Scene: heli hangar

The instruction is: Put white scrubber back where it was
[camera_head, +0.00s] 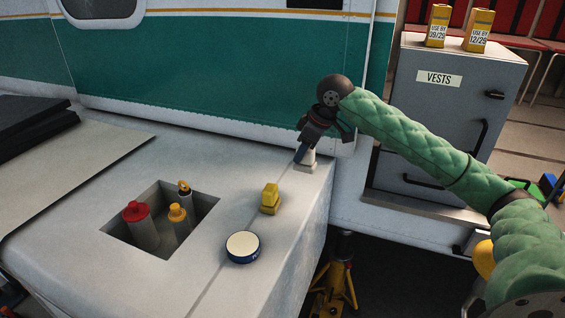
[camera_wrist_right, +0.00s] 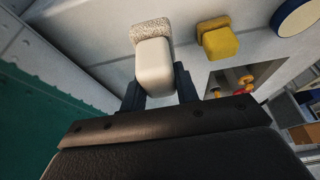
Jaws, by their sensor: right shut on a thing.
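The white scrubber (camera_head: 307,160) is at the far right end of the grey-white counter, close to the green and white wall. In the right wrist view the scrubber (camera_wrist_right: 153,60) has a smooth white body and a rough, speckled pad. My right gripper (camera_head: 302,152) reaches down to it from above, and its two dark fingers (camera_wrist_right: 160,88) are closed on either side of the white body. The pad side appears to be at the counter surface; I cannot tell whether it touches. My left gripper is not in view.
A yellow scrubber (camera_head: 270,198) and a round blue tin with a cream lid (camera_head: 243,246) stand along the counter (camera_head: 200,283). A recessed bin (camera_head: 119,236) holds several bottles. A grey vests cabinet (camera_head: 455,110) stands at the right, past the counter edge.

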